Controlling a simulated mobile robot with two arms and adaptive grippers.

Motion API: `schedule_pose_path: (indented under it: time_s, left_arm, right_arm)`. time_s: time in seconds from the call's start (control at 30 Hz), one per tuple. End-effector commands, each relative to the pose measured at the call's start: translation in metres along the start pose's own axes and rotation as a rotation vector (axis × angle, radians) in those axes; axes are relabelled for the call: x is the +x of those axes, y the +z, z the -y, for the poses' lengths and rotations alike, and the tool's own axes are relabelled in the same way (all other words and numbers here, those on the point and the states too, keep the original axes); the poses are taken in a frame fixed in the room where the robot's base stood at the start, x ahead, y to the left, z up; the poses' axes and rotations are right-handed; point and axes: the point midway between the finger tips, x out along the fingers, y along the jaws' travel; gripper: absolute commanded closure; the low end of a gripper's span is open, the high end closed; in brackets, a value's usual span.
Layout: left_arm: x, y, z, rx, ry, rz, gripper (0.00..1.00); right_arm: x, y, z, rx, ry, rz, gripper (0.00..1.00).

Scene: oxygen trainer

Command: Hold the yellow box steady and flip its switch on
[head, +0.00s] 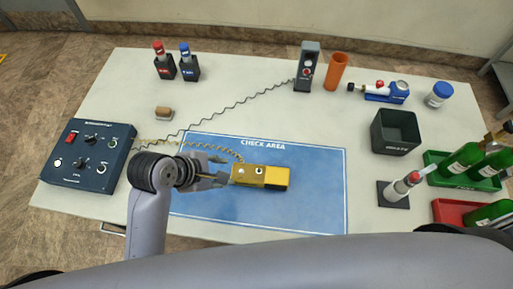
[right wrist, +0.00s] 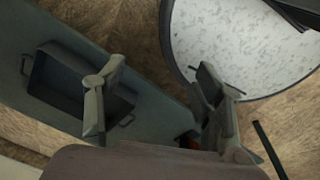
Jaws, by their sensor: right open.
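The yellow box (head: 260,176) lies on the blue check area mat (head: 310,215), with a coiled cable running to its upper left side. A small round white and dark detail shows on its top; I cannot tell the switch's position. My left gripper (head: 222,173) is at the box's left end, its fingers spread apart, one toward the upper side and one lower. I cannot tell whether they touch the box. My right gripper (right wrist: 158,95) shows in the right wrist view, with its fingers wide apart and nothing between them. It is away from the box.
A blue control panel (head: 87,156) stands at the left. A dark meter (head: 307,68), an orange cup (head: 337,72) and a dark bin (head: 395,131) stand behind and right of the mat. Green bottles (head: 461,160) fill trays at the far right. The mat's right part is clear.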

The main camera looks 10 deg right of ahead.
Motion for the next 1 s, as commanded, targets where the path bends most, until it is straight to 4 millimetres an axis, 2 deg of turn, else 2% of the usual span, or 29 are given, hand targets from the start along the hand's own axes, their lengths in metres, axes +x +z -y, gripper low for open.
schedule_pose_path:
  time_s: [0.1,0.17,0.27,0.37,0.4,0.43,0.5,0.57,0.67,0.73,1.0]
  left_arm:
    - [0.000,-0.001,-0.001,0.001,0.002,-0.001,0.67]
    - [0.000,-0.001,-0.001,0.001,0.002,-0.001,0.67]
    - [0.000,-0.001,-0.001,0.001,0.003,-0.001,0.67]
    - [0.000,-0.001,-0.001,0.002,0.003,-0.001,0.67]
    - [0.001,-0.001,-0.001,0.002,0.003,-0.001,0.67]
    - [0.001,-0.001,-0.001,0.002,0.003,-0.001,0.67]
    - [0.000,-0.001,-0.001,0.002,0.003,-0.001,0.67]
    - [0.000,-0.001,-0.001,0.002,0.004,-0.001,0.67]
    - [0.000,-0.001,-0.002,0.002,0.004,-0.002,0.67]
    - [0.000,-0.001,-0.002,0.002,0.004,-0.002,0.67]
    - [0.001,-0.001,-0.001,0.002,0.004,-0.002,0.67]
  right_arm:
    - [0.000,0.019,0.009,-0.049,-0.012,0.034,0.28]
    - [-0.004,0.033,0.000,-0.043,-0.011,0.072,0.24]
    - [-0.015,0.070,-0.006,-0.036,-0.023,0.174,0.24]
    - [-0.036,0.122,-0.006,-0.029,-0.043,0.319,0.24]
    - [-0.041,0.117,-0.011,-0.023,-0.049,0.329,0.24]
    - [-0.044,0.101,-0.017,-0.017,-0.060,0.311,0.24]
    - [-0.056,0.086,-0.020,-0.014,-0.097,0.310,0.24]
    - [-0.070,0.081,-0.019,-0.010,-0.136,0.326,0.24]
    - [-0.099,0.086,-0.010,-0.008,-0.212,0.381,0.24]
    - [-0.125,0.098,-0.001,-0.006,-0.269,0.442,0.24]
    - [-0.237,0.172,0.025,0.026,-0.442,0.740,0.24]
